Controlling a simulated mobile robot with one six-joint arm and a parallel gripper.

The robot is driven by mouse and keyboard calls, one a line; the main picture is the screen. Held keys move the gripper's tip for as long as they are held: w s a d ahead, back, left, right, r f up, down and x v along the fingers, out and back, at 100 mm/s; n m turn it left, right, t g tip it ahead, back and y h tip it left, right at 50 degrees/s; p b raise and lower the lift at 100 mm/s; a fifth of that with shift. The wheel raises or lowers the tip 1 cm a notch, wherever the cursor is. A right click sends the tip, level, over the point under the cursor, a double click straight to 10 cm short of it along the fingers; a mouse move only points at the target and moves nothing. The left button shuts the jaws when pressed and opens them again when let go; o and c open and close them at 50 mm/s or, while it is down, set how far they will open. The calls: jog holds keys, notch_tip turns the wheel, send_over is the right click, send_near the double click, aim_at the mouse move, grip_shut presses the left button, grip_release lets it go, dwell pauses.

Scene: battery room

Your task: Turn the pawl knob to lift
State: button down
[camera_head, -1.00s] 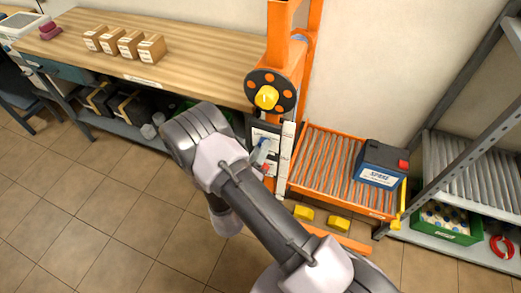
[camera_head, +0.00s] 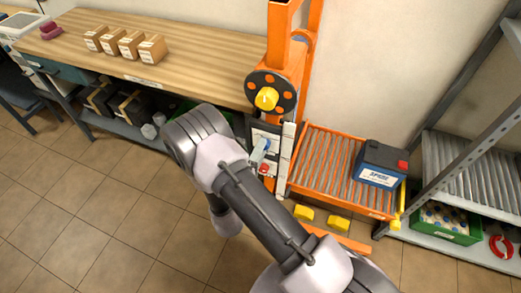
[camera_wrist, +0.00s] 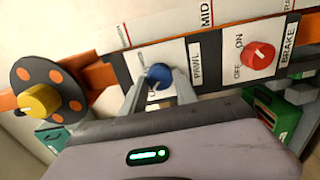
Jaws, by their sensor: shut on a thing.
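The pawl knob (camera_wrist: 158,77) is blue and round, on the white panel with the PAWL label (camera_wrist: 196,63) in the wrist view. My gripper (camera_wrist: 160,88) has its two fingers on either side of the knob, shut on it. The knob's pointer position cannot be made out clearly.
A red brake knob (camera_wrist: 258,55) with ON and OFF marks sits beside the pawl panel. A black handwheel with a yellow knob (camera_head: 266,98) is above the panel. An orange roller tray (camera_head: 322,165) holds a blue battery (camera_head: 380,166) on the right.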

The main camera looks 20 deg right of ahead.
dwell(0.5)
jog(key=c, duration=0.9)
grip_release()
jog(key=shift+c, duration=0.2)
jog(key=p+v, duration=0.4)
jog(key=v, duration=1.3)
jog(key=shift+s, duration=0.2)
jog(key=shift+a, duration=0.1)
